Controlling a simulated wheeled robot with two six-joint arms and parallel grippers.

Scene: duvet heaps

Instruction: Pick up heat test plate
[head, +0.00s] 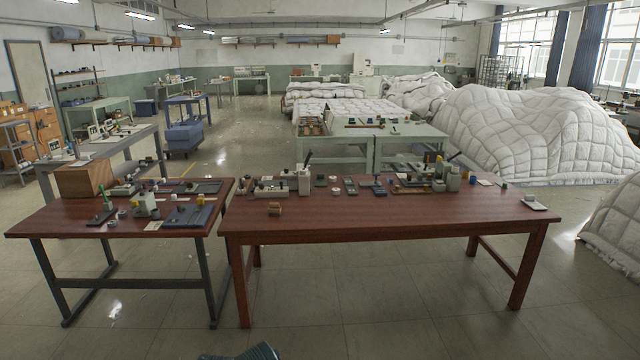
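No object can be surely told as the heat test plate at this size. A small pale flat plate (535,205) with a round piece on it lies at the right end of the red-brown table (400,222). Grey-blue flat plates (188,215) lie on the left red-brown table (60,222). Small dark flat pieces (351,186) lie among the items at the back of the right table. Neither of my grippers can be made out in the head view. A dark ribbed part, cut off at the bottom edge, may be mine.
A brown box (84,178) stands on the left table. A narrow gap separates the two tables. Pale green benches (410,140) stand behind the right table. White duvet heaps (535,130) fill the right side. The floor (390,300) in front is clear.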

